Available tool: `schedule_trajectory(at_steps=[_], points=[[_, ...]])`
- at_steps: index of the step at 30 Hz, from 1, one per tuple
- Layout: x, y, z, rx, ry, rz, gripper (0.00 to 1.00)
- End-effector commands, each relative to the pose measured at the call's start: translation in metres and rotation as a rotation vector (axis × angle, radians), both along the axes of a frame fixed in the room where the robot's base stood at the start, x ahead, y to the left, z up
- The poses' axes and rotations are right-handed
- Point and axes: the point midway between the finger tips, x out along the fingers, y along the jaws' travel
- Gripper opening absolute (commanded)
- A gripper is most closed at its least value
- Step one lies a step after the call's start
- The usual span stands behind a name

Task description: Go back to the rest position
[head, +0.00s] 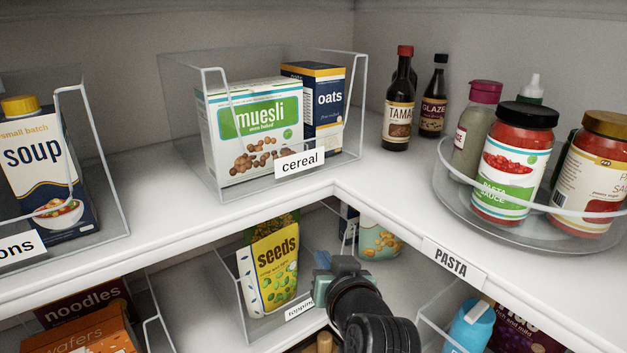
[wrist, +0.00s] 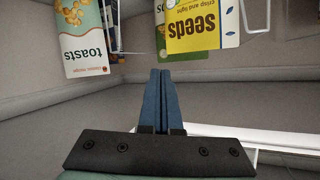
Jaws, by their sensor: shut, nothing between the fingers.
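My gripper (wrist: 166,75) shows in the wrist view with its two blue fingers together and nothing between them. The yellow seeds bag (head: 277,262) stands in that bin. In the wrist view the seeds bag (wrist: 203,25) appears upside down just beyond the fingertips, to the right. A toasts package (wrist: 84,35) appears to the left of the fingers.
The upper shelf edge (head: 175,238) runs above my arm. It bears the clear cereal bin (head: 190,75) with muesli and oats, and the turntable (head: 465,215) with pasta jars. The lower bin wall (head: 222,275) is close left.

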Motion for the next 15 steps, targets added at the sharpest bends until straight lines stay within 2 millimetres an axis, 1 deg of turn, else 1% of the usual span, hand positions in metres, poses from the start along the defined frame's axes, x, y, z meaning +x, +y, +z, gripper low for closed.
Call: schedule_trajectory(at_steps=[1,2,3,5,6,8,9,11,12,14,15], points=[[0.0,0.003,0.045,-0.021,-0.09,-0.016,0.0],[-0.002,0.003,0.069,-0.033,-0.144,-0.029,0.0],[-0.005,0.005,0.099,-0.046,-0.214,-0.044,0.0],[-0.014,0.006,0.145,-0.061,-0.318,-0.068,0.0],[-0.021,0.008,0.174,-0.071,-0.387,-0.082,0.0],[-0.036,0.011,0.218,-0.08,-0.493,-0.104,0.0],[-0.048,0.012,0.246,-0.084,-0.563,-0.119,0.0],[-0.068,0.015,0.288,-0.089,-0.669,-0.14,0.0],[-0.084,0.016,0.314,-0.089,-0.739,-0.154,0.0],[-0.109,0.018,0.349,-0.089,-0.838,-0.176,0.0],[-0.125,0.019,0.37,-0.086,-0.902,-0.189,0.0]])
